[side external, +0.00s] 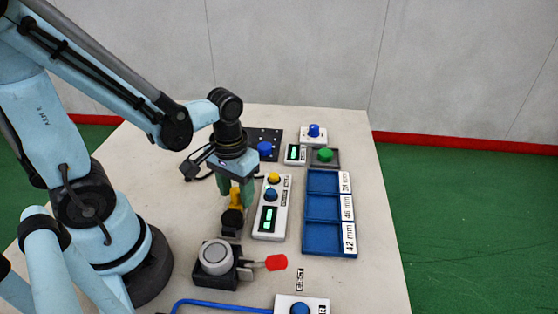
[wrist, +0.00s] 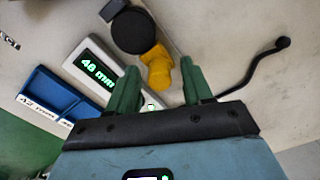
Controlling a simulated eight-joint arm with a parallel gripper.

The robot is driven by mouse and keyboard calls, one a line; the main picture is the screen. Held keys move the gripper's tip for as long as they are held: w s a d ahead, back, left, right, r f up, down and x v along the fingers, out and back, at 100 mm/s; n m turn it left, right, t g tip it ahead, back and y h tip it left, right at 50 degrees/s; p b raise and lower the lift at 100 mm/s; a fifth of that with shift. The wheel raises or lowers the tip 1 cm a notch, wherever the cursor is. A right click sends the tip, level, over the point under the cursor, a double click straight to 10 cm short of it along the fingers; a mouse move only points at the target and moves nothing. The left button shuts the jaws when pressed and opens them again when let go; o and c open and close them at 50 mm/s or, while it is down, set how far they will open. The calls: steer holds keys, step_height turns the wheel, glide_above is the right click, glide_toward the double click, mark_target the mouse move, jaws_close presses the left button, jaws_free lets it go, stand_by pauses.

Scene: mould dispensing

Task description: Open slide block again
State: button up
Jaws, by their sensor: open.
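My gripper (side external: 235,198) points down with its two green fingers apart over a yellow part (side external: 237,197) joined to a black block (side external: 231,223). In the wrist view the open fingers (wrist: 159,68) stand on either side of the yellow part (wrist: 158,70), with no clear contact visible. A round black piece (wrist: 133,30) shows beyond it. I cannot tell for certain which piece is the slide block, or whether it is open. In front stands a black base with a grey round top (side external: 215,257) and a red-tipped lever (side external: 276,262) pointing right.
A white panel with a lit display (side external: 270,217) stands just right of my gripper; in the wrist view its display (wrist: 98,70) reads 48 mm. Further right is a blue three-compartment tray (side external: 330,254). Button boxes (side external: 314,132) stand at the back, another (side external: 302,305) in front.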

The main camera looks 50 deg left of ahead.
jaws_close()
steer(key=shift+w+a, duration=0.85)
jaws_free()
steer(key=shift+r, duration=0.1)
step_height(320, 180, up, 12)
stand_by(0.8)
